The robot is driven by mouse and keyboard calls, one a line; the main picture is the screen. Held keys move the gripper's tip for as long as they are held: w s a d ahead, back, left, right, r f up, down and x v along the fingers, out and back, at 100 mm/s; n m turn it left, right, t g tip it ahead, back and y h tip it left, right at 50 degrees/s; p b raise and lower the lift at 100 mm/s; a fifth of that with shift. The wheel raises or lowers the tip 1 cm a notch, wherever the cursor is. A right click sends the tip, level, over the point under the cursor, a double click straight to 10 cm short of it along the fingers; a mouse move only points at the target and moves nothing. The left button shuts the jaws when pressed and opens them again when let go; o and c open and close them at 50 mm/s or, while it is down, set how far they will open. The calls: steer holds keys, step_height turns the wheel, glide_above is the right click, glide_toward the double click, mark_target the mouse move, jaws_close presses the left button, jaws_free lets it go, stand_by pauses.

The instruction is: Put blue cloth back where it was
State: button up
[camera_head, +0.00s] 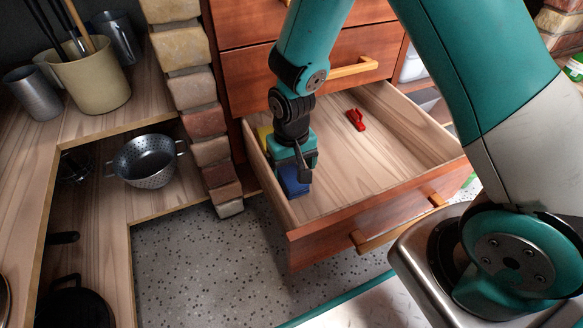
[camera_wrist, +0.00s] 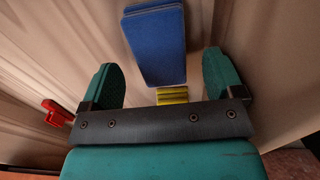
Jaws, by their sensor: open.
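The blue cloth (camera_head: 293,181) shows as a small blue block inside the open drawer (camera_head: 375,215), by its left side wall. In the wrist view the blue cloth (camera_wrist: 155,42) is a flat blue slab lying just beyond the fingertips, roughly centred between them. My gripper (camera_head: 298,168) is low in the drawer, right above the cloth, and hides part of it in the head view. In the wrist view my gripper (camera_wrist: 163,75) has its two teal fingers wide apart with nothing held between them. Whether a finger touches the cloth cannot be told.
A yellow item (camera_head: 264,138) lies in the drawer behind the gripper; it also shows in the wrist view (camera_wrist: 172,95). A red clip-like object (camera_head: 355,120) lies farther back. A brick pillar (camera_head: 205,120) stands left; a colander (camera_head: 147,161) sits on a shelf.

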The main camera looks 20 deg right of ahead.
step_height(320, 180, up, 9)
steer(key=p, duration=0.4)
step_height(320, 180, up, 13)
steer(key=n+y, duration=0.2)
steer(key=n, duration=0.1)
glide_above(291, 174)
steer(key=s+a, duration=0.3)
steer(key=s, duration=0.3)
steer(key=s+a+r+n+y, duration=0.1)
steer(key=s+r+n, duration=0.3)
steer(key=s+r, duration=0.5)
steer(key=s+y, duration=0.1)
steer(key=s, duration=0.2)
steer(key=shift+s+a, duration=0.2)
steer(key=shift+s, duration=0.05)
